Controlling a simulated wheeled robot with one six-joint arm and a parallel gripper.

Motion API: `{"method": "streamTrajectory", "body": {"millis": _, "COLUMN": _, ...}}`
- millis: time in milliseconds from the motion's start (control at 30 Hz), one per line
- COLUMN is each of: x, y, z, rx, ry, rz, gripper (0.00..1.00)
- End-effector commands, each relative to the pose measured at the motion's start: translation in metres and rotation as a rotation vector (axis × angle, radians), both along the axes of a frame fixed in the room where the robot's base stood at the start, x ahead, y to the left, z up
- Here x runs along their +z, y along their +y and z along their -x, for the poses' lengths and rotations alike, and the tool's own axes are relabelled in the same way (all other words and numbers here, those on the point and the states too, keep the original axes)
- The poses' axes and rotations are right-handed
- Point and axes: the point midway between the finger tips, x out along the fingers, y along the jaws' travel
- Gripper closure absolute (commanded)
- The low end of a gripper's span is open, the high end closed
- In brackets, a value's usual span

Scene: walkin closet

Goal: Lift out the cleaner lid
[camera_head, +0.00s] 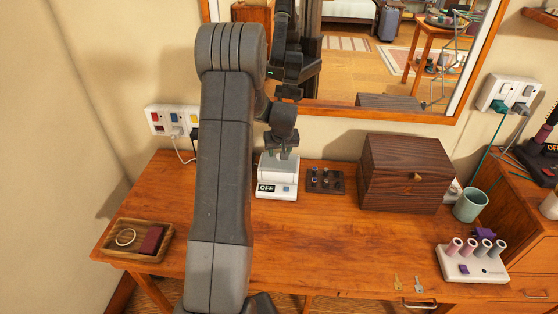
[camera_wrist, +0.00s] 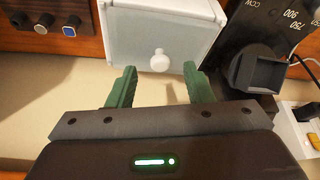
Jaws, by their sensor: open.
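The cleaner (camera_head: 277,190) is a small white box with an OFF label on its front, standing on the wooden dresser. Its pale lid (camera_wrist: 185,30) fills the upper middle of the wrist view and has a round white knob (camera_wrist: 160,61). My gripper (camera_head: 282,153) is over the cleaner, partly hiding its top in the head view. In the wrist view my gripper (camera_wrist: 160,69) is open, with one green finger on each side of the knob. The fingers look apart from the knob, and nothing is held between them. Their exact height against the knob is hard to tell.
A mirror (camera_head: 345,112) hangs behind. The dresser front is mostly clear.

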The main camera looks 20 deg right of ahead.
Motion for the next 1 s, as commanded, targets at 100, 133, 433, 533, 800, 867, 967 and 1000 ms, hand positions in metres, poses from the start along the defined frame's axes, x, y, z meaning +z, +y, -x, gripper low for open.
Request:
{"method": "streamTrajectory", "body": {"millis": 100, "x": -0.013, "y": -0.001, "z": -0.005, "rx": 0.001, "ry": 0.002, "rz": 0.000, "gripper": 0.53}}
{"method": "streamTrajectory", "body": {"millis": 133, "x": -0.016, "y": -0.002, "z": -0.007, "rx": 0.001, "ry": 0.002, "rz": -0.001, "gripper": 0.53}}
{"method": "streamTrajectory", "body": {"millis": 433, "x": -0.030, "y": -0.003, "z": -0.012, "rx": 0.000, "ry": -0.001, "rz": 0.000, "gripper": 0.53}}
{"method": "streamTrajectory", "body": {"millis": 533, "x": -0.029, "y": -0.003, "z": -0.012, "rx": 0.000, "ry": -0.001, "rz": 0.000, "gripper": 0.53}}
{"method": "streamTrajectory", "body": {"millis": 800, "x": -0.029, "y": -0.003, "z": -0.011, "rx": 0.000, "ry": 0.000, "rz": 0.000, "gripper": 1.00}}
{"method": "streamTrajectory", "body": {"millis": 867, "x": -0.029, "y": -0.003, "z": -0.011, "rx": 0.000, "ry": -0.001, "rz": 0.000, "gripper": 1.00}}
{"method": "streamTrajectory", "body": {"millis": 967, "x": -0.029, "y": -0.003, "z": -0.011, "rx": 0.000, "ry": -0.001, "rz": 0.000, "gripper": 1.00}}
{"method": "streamTrajectory", "body": {"millis": 1000, "x": -0.029, "y": -0.003, "z": -0.011, "rx": 0.000, "ry": -0.001, "rz": 0.000, "gripper": 1.00}}
